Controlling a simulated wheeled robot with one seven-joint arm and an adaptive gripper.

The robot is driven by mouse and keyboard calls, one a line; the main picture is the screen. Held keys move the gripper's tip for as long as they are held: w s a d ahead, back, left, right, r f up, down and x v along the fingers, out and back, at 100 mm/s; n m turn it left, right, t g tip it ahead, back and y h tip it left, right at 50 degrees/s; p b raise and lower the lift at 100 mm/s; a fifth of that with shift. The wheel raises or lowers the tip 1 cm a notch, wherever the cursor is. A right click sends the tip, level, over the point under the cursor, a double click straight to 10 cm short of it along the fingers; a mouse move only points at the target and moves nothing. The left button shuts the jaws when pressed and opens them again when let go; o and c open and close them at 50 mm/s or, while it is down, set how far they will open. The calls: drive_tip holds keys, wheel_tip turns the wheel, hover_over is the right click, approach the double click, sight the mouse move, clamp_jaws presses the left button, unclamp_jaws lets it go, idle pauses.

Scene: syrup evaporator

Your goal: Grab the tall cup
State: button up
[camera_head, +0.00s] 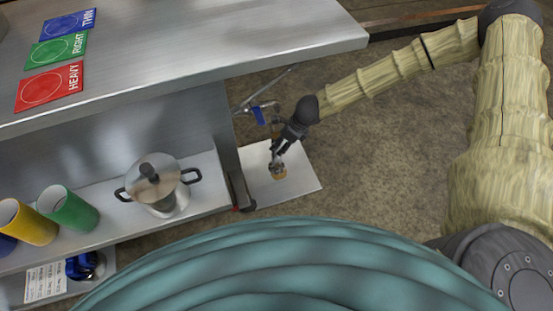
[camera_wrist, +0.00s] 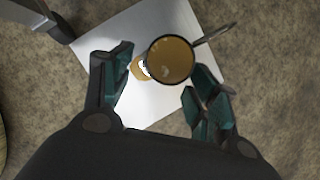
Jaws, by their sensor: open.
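The tall cup (camera_wrist: 170,62) shows in the wrist view as a round, dark-rimmed mouth with amber inside. A small amber and white shape sits at its lower left; I cannot tell if it is the cup's lower part. My gripper (camera_wrist: 163,60) is open, with one finger on each side of the cup's mouth in the picture. Contact is not visible. In the head view my gripper (camera_head: 277,158) points down over a white board, with an amber object (camera_head: 279,173) just below the fingers, partly hidden by them.
The white board (camera_head: 300,182) lies on the rough ground beside the steel bench (camera_head: 200,50). A blue-handled valve (camera_head: 258,115) is close to my wrist. On the lower shelf stand a lidded pot (camera_head: 158,190), a green cup (camera_head: 68,210) and a yellow cup (camera_head: 28,224). Open ground lies to the right.

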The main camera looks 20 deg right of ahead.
drive_tip(key=b+x, duration=0.2)
drive_tip(key=x, duration=0.3)
drive_tip(key=shift+w+a+b, duration=0.1)
drive_tip(key=shift+b, duration=0.25)
clamp_jaws()
